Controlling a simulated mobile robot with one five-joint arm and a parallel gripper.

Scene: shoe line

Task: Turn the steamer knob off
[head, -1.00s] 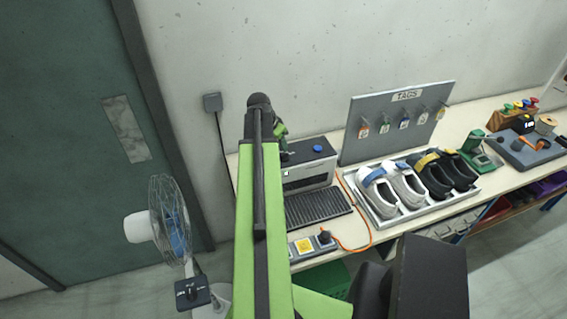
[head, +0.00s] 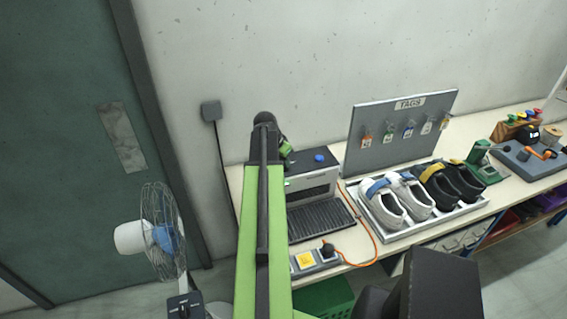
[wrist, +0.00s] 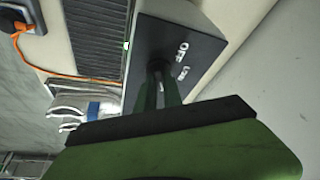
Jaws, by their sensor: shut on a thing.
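The steamer (head: 318,182) is a grey box with a black top, standing at the left end of the bench. In the wrist view its dark panel (wrist: 205,50) carries a white OFF label and a second small label that I cannot read for sure. My gripper (wrist: 161,78) reaches down to this panel and is shut on the dark steamer knob (wrist: 158,66). The fingers hide most of the knob, so its pointing direction cannot be told. In the head view my gripper (head: 285,150) shows partly behind my arm, at the steamer's left side.
A black grate (head: 320,222) lies before the steamer. A small box with an orange cable (head: 372,240) sits at the front edge. A shoe tray (head: 385,238) and tag board (head: 380,140) stand to the right. A fan (head: 163,235) stands left.

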